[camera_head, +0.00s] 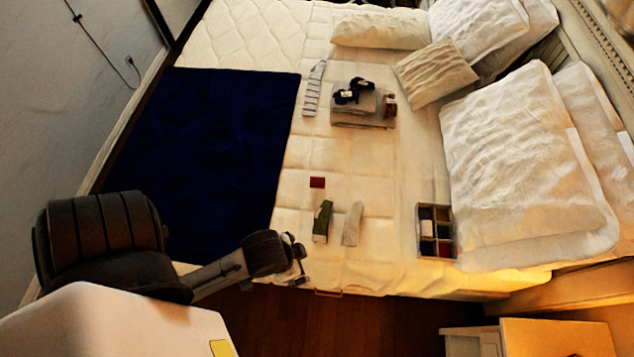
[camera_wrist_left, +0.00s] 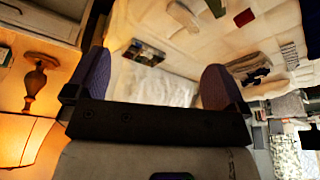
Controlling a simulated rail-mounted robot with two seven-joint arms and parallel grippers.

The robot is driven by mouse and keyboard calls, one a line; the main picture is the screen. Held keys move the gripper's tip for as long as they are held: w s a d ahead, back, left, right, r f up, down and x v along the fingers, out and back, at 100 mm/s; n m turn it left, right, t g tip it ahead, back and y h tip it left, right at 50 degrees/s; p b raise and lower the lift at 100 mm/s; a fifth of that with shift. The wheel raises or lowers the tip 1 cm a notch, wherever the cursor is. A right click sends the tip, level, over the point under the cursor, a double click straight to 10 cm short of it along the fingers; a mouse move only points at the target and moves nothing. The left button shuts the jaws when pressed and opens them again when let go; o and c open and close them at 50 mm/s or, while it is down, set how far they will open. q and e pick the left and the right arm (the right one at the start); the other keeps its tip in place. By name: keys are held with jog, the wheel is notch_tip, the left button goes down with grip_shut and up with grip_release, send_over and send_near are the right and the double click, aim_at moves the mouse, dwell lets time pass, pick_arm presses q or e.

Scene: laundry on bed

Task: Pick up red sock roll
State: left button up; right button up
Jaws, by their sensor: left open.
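A small dark red piece (camera_head: 317,182), which looks like the red sock roll, lies on the cream bed cover (camera_head: 370,215). It also shows in the left wrist view (camera_wrist_left: 244,17), near the top edge. Another reddish item (camera_head: 445,232) sits in a compartment of the organizer box (camera_head: 421,249); I cannot tell what it is. My left gripper (camera_head: 299,260) is at the bed's near edge, below the red piece and apart from it. In the left wrist view its two fingers (camera_wrist_left: 155,85) are spread wide with nothing between them. My right gripper is not in view.
A green item (camera_head: 322,222) and a pale grey sock (camera_head: 352,224) lie near the red piece. A grey folded stack (camera_head: 362,115) carries dark blue rolls (camera_head: 352,91). White pillows (camera_head: 520,160) fill the right side. A navy blanket (camera_head: 205,150) covers the left.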

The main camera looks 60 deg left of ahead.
pick_arm(q)
jog(key=w+a+f+m+t+y+b, duration=0.15)
jog(key=w+a+b, duration=0.35)
jog(key=w+b, duration=0.5)
jog(key=w+a+f+m+t+y+b, duration=0.1)
jog(key=w+a+f+t+y+b, duration=0.2)
jog(key=w+b, duration=0.7)
jog(key=w+a+f+m+t+b, duration=0.25)
jog(key=w+a+b, duration=0.35)
jog(key=w+b, duration=0.45)
jog(key=n+g+h+b, duration=0.4)
jog(key=n+g+b, duration=0.55)
jog(key=n, duration=0.85)
send_over(318, 177)
jog(key=p, duration=0.2)
jog(key=shift+g, duration=0.55)
jog(key=f, duration=2.4)
jog(key=shift+s+d+f, duration=0.15)
jog(key=shift+s, duration=0.15)
jog(key=f+b, duration=0.1)
jog(key=f, duration=0.1)
jog(key=f+b, duration=0.1)
jog(key=f, duration=0.1)
jog(key=shift+w+a+f, duration=0.1)
jog(key=shift+w+a, duration=0.1)
jog(key=shift+f+b, duration=0.3)
jog(key=shift+f, duration=0.2)
jog(key=c, duration=1)
